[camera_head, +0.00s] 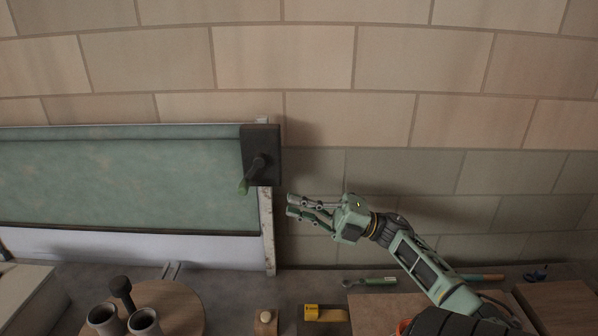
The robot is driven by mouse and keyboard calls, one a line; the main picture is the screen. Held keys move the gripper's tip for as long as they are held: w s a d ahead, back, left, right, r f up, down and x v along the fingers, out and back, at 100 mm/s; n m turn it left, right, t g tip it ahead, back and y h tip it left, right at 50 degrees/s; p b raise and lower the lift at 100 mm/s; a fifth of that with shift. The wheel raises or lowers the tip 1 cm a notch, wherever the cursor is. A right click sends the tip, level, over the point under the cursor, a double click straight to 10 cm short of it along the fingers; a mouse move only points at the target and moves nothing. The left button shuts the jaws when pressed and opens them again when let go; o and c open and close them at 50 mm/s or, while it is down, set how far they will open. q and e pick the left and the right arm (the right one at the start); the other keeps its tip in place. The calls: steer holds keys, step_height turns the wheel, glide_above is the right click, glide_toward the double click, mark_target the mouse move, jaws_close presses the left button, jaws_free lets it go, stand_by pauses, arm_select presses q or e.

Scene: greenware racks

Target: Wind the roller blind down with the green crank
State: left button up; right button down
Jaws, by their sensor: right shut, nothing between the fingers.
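The roller blind (110,180) is a green sheet in a frame against the tiled wall at the left. Its lower edge hangs partway down, with a pale panel below it. A dark crank box (262,143) sits at the frame's top right corner. My left gripper is not in view.
A round wooden board (180,307) with grey cups (145,322) stands at the front left. A yellow item (312,312), a small block with a knob (265,318) and a green-handled tool (370,282) lie on the bench. The frame's right post (267,230) stands beside my right gripper.

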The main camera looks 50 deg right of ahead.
mark_target(248, 188)
steer(key=p+x, duration=0.4)
steer(key=x, duration=0.5)
steer(key=shift+w+a+r, duration=0.2)
steer(key=shift+w+r, duration=0.05)
steer(key=shift+r, duration=0.05)
steer(key=shift+w+a+p, duration=0.25)
steer(key=shift+w+p, duration=0.05)
steer(key=shift+p, duration=0.05)
steer(key=shift+f+b, duration=0.1)
steer(key=shift+b, duration=0.5)
